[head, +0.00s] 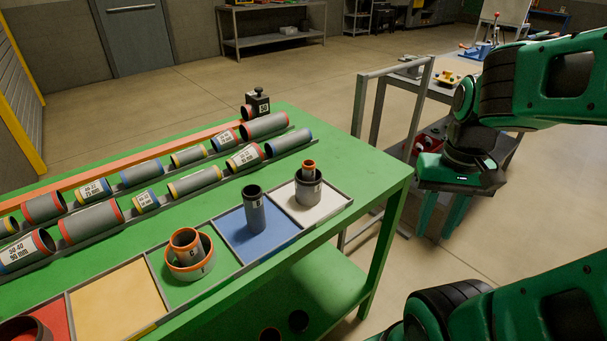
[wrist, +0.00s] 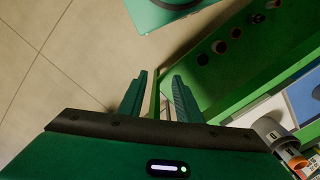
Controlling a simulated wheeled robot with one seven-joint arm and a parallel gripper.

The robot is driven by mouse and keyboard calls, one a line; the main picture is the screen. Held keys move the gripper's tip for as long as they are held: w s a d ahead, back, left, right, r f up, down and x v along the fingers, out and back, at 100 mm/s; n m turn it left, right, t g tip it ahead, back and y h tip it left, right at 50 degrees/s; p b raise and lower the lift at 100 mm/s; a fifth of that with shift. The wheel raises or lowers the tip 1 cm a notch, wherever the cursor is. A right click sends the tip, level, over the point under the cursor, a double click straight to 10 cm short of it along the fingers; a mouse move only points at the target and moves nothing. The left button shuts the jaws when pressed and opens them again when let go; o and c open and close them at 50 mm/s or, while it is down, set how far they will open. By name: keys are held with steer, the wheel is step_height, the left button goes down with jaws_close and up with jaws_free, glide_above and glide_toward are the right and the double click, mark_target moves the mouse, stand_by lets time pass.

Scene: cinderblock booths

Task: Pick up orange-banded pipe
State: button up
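Several pipes have orange bands. A small orange-rimmed pipe (head: 309,170) rises from the top of a wider grey pipe (head: 308,190) on the white square; it also shows at the lower right of the wrist view (wrist: 297,162). On the green square, a narrower orange-banded pipe (head: 185,245) stands in or on a wide orange-banded pipe (head: 189,264). My gripper (head: 437,230) is open and empty, off the right end of the green table and apart from every pipe. Its two spread fingers show in the wrist view (wrist: 160,78).
The green table (head: 345,165) holds racks of lying pipes with red, blue and yellow bands. A dark pipe (head: 254,210) stands on the blue square (head: 232,222). The yellow square (head: 118,303) is empty. A grey metal frame (head: 368,110) stands beyond the table's right end.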

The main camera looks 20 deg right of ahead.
steer(key=o, duration=0.3)
steer(key=shift+w+a, duration=0.1)
steer(key=shift+o, duration=0.3)
steer(key=r, duration=0.1)
steer(key=n, duration=0.1)
steer(key=w+r, duration=0.1)
steer(key=shift+w+a+r+n, duration=0.1)
steer(key=shift+a+r+n, duration=0.2)
steer(key=shift+n, duration=0.1)
steer(key=n, duration=1.8)
glide_toward(309, 163)
steer(key=f, duration=0.2)
steer(key=f+n, duration=0.1)
steer(key=shift+w+a+f, duration=0.1)
steer(key=shift+a+f, duration=0.05)
steer(key=shift+a, duration=0.15)
steer(key=shift+d+f, duration=0.2)
steer(key=shift+f, duration=2.8)
jaws_close()
